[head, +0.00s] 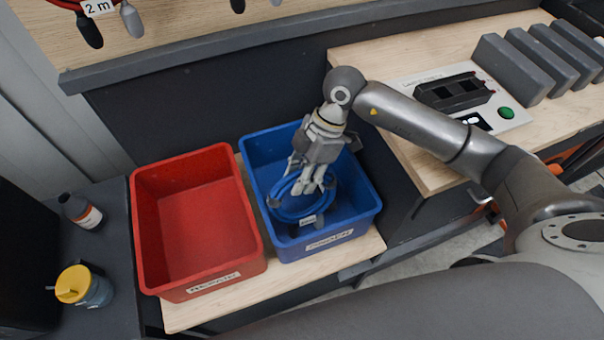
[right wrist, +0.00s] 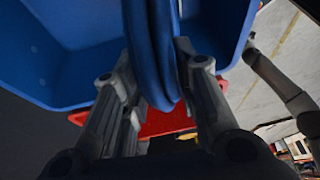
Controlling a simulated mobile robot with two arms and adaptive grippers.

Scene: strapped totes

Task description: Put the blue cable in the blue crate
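The blue cable (head: 290,214) is a coiled loop with a small white tag and dark connector ends. In the head view it is within the blue crate's (head: 262,150) opening; I cannot tell whether it touches the bottom. My right gripper (head: 312,190) points down into the blue crate at the coil. In the right wrist view the cable (right wrist: 152,45) runs between the fingers of the right gripper (right wrist: 154,65), which press close on both sides. My left gripper is not in view.
A red crate (head: 198,225), empty, stands left of the blue one on a wooden shelf (head: 190,318). A bottle (head: 82,212) and a yellow-lidded container (head: 85,287) are at far left. A wooden bench (head: 420,55) with a device and grey blocks is at upper right.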

